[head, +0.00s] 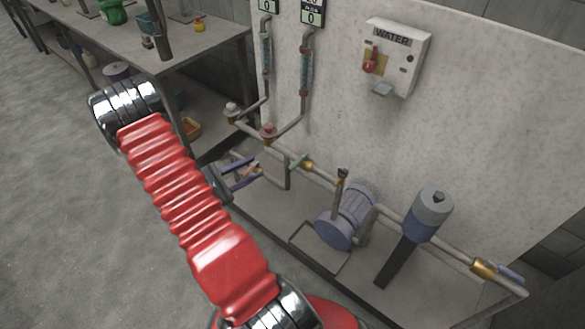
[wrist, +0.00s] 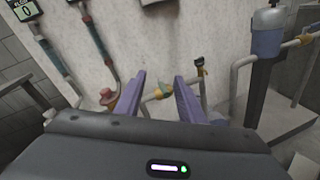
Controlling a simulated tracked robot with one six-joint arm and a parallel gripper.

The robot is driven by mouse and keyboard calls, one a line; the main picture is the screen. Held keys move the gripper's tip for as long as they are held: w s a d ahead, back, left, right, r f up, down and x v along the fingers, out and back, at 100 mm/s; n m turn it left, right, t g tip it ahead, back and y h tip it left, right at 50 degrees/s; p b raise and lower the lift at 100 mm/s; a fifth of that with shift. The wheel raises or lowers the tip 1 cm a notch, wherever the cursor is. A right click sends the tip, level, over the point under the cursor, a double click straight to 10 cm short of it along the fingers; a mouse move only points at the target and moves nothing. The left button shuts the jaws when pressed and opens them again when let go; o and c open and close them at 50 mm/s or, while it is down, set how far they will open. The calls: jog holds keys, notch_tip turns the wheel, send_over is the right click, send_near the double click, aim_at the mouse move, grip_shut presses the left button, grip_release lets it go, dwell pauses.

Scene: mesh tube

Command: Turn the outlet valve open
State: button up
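My gripper (head: 256,172) is open and empty, its two bluish fingers apart, low in front of the pipes at the wall. In the wrist view the fingers (wrist: 160,77) stand either side of a brass valve (wrist: 158,93), which lies beyond them; I see no contact. A small reddish handle shows near the fingertips, partly hidden. Another brass valve (head: 484,268) with a blue lever (head: 510,273) is at the far right. No label shows which is the outlet valve.
A blue-grey pump (head: 345,215) and an upright grey cylinder (head: 431,213) stand right of my gripper. Two flow tubes rise on the wall below displays reading 0. A WATER box (head: 394,57) with a red switch hangs above. A workbench (head: 120,50) stands left; open floor lies in front.

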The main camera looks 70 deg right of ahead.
aim_at(292, 167)
jog(key=s+d+f+n+t+h, duration=0.1)
jog(key=s+f+n, duration=0.1)
jog(key=f, duration=0.5)
jog(key=s+d+f+n+t+h, duration=0.1)
jog(key=s+d+f+n, duration=0.1)
jog(key=f, duration=0.4)
jog(key=shift+d+f+n+t+h, duration=0.3)
jog(key=shift+f+n+h, duration=0.1)
jog(key=shift+n, duration=0.1)
jog(key=shift+r, duration=0.1)
jog(key=x, duration=1.3)
jog(key=shift+s+d, duration=0.2)
jog(key=shift+d, duration=0.1)
grip_shut()
